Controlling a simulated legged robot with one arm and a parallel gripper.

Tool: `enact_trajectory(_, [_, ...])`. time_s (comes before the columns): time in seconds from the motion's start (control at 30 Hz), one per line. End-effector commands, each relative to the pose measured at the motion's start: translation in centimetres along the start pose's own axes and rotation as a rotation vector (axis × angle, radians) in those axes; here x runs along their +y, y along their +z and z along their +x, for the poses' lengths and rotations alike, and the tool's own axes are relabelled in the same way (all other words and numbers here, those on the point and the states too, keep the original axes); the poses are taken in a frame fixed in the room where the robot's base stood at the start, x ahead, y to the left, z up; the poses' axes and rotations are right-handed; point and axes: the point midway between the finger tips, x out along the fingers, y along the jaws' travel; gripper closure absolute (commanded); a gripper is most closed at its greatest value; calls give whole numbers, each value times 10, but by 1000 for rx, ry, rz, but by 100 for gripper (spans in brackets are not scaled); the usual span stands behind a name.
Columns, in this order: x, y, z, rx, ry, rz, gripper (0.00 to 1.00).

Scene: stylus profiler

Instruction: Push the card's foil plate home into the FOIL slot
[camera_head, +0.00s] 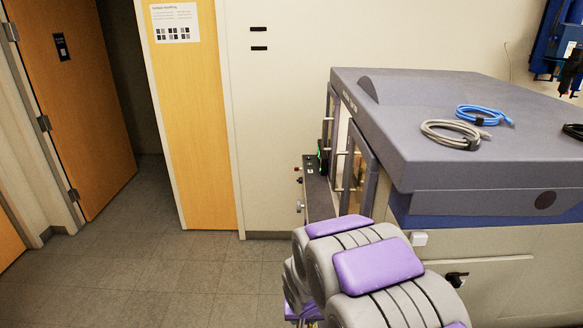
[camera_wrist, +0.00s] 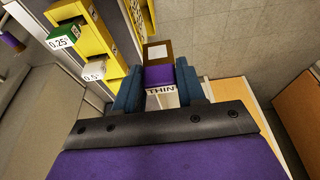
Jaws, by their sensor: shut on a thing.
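In the wrist view, my gripper (camera_wrist: 159,82) has its two teal fingers closed on the sides of a purple block. A white label reading THIN (camera_wrist: 161,90) shows at its near end. A brown plate (camera_wrist: 157,50) with a pale centre sticks out beyond the fingertips. This looks like the card, but I cannot tell which part is foil. No marking reading FOIL is legible, so I cannot pick out the FOIL slot. In the head view my fingers and the card are hidden.
In the wrist view, a yellow rack (camera_wrist: 93,34) with pieces labelled 0.25 (camera_wrist: 62,38) and 0.5 (camera_wrist: 93,72) stands left of the fingers. In the head view, a grey machine (camera_head: 430,110) with glass doors carries coiled grey (camera_head: 450,134) and blue cables (camera_head: 484,114). Floor at left is clear.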

Motion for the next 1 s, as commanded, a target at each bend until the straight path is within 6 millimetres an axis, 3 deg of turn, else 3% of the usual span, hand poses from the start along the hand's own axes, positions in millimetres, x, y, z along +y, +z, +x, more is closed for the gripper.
enact_trajectory(0.2, [58,-35,-22,3,-2,11,100])
enact_trajectory(0.4, [98,-52,-38,4,-1,7,100])
enact_trajectory(0.53, [106,-54,-42,2,0,2,100])
enact_trajectory(1.0, [106,-54,-42,1,1,0,100])
